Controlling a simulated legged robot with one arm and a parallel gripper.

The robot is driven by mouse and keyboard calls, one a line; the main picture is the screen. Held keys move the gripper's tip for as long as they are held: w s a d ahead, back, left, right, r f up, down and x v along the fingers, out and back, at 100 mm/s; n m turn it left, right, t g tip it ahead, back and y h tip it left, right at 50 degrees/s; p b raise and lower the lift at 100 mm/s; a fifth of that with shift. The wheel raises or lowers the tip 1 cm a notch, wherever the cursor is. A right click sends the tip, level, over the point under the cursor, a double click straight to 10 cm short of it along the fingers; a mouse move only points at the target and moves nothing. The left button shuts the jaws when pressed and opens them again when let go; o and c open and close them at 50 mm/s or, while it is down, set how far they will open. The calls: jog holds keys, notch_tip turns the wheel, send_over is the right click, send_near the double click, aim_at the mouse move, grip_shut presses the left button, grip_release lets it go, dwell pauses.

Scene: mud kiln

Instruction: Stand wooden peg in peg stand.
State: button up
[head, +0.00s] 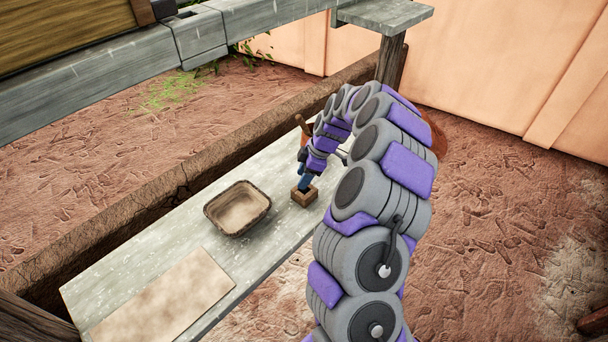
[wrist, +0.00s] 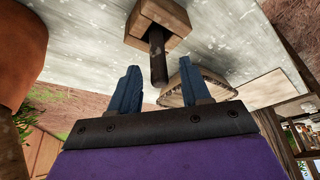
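The peg stand (head: 304,196) is a small square wooden block on the grey bench, and it also shows at the top of the wrist view (wrist: 170,14). A dark wooden peg (wrist: 157,55) stands in it, its free end pointing toward my gripper in the wrist view. In the head view the peg cannot be made out behind my gripper (head: 304,184). My gripper (wrist: 160,72) is open, with one blue finger on each side of the peg's free end in the picture. Gaps show between the peg and both fingers.
A shallow brown basket (head: 238,208) stands left of the stand on the bench (head: 150,262). A flat tan board (head: 165,300) lies at the bench's near left end. An orange-brown pot (head: 435,135) is partly hidden behind my arm. A grey beam (head: 110,72) crosses above left.

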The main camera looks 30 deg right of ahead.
jog(key=shift+r, duration=0.1)
jog(key=p+v, duration=0.2)
jog(key=v, duration=1.5)
jog(key=shift+d+p, duration=0.15)
jog(key=shift+p, duration=0.25)
